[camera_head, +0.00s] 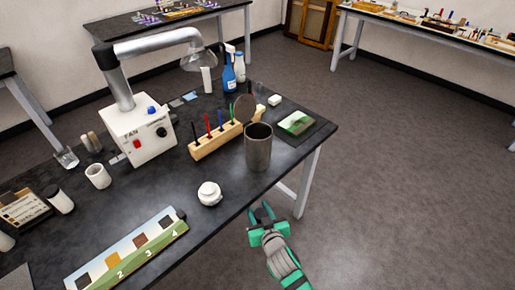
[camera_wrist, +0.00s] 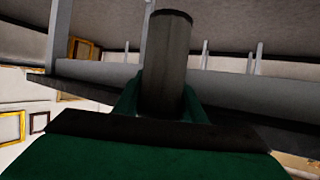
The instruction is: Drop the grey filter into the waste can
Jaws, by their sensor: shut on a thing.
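A grey cylindrical waste can (camera_head: 258,152) stands upright and open-topped on the black table near its right front edge. My gripper (camera_head: 263,216) is off the table's front edge, over the floor, below the can in the head view and apart from it. In the wrist view, my gripper (camera_wrist: 160,105) is shut on a dark grey cylinder, the grey filter (camera_wrist: 166,62), which sticks out between the green fingers. In the head view the filter is too small and dark to make out clearly.
A white jar (camera_head: 209,194) stands left of my gripper, near a numbered colour strip (camera_head: 127,252). A white fan box (camera_head: 140,135) stands further left. Floor on the right is clear.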

